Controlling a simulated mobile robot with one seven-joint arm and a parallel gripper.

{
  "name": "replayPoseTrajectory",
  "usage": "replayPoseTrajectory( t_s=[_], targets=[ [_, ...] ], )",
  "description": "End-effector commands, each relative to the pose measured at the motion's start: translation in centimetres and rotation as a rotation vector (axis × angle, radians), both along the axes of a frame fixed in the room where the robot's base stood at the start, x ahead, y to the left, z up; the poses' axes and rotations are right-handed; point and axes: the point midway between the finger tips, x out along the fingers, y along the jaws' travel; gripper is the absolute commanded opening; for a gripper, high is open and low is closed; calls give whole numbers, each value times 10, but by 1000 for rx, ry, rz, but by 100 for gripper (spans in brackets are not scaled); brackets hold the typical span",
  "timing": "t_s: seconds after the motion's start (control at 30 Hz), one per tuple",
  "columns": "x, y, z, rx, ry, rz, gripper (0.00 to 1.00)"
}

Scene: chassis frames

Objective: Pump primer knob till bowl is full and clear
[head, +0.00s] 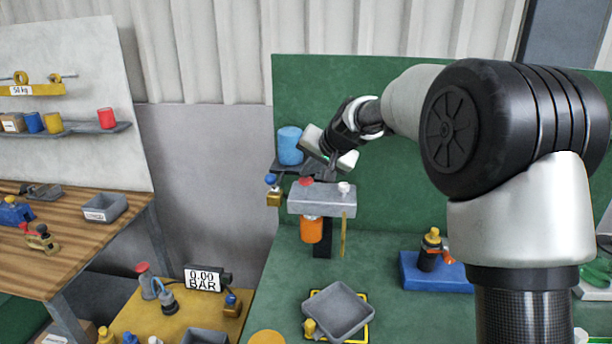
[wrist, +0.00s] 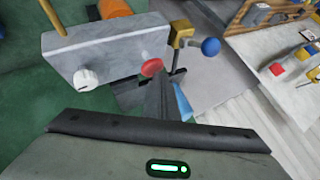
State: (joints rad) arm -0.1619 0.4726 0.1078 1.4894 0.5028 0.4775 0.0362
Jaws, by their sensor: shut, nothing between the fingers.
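A grey filter block (head: 322,204) carries a red knob (head: 306,182) and a white knob (head: 344,187) on top; an orange bowl (head: 312,230) hangs beneath it. The frames do not show which knob is the primer. The bowl looks plain orange, with no distinct fluid level visible. In the wrist view, the block (wrist: 115,50), red knob (wrist: 151,67), white knob (wrist: 87,78) and part of the bowl (wrist: 113,8) show. My gripper (head: 331,168) is shut and empty above the block. Its fingertips (wrist: 160,84) are close beside the red knob; contact cannot be told.
A brass valve with a blue knob (head: 272,190) sits just left of the block. A blue cylinder (head: 290,146) stands on a shelf behind. Below lies a tilted grey tray (head: 338,312) on the green bench.

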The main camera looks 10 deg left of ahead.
Motion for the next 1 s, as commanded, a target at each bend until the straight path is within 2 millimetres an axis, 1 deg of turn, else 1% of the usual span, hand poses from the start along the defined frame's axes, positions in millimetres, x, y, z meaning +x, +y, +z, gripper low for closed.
replayPoseTrajectory(
  t_s=[0.03, 0.2, 0.57, 0.67, 1.0],
  targets=[
    [-1, 1, 5, 0, 3, 2, 0],
    [0, 1, 14, -1, 1, 2, 0],
    [0, 0, 16, 1, -1, 0, 0],
    [0, 0, 20, 0, -2, 1, 0],
    [0, 0, 54, 1, -2, -1, 0]
  ],
)
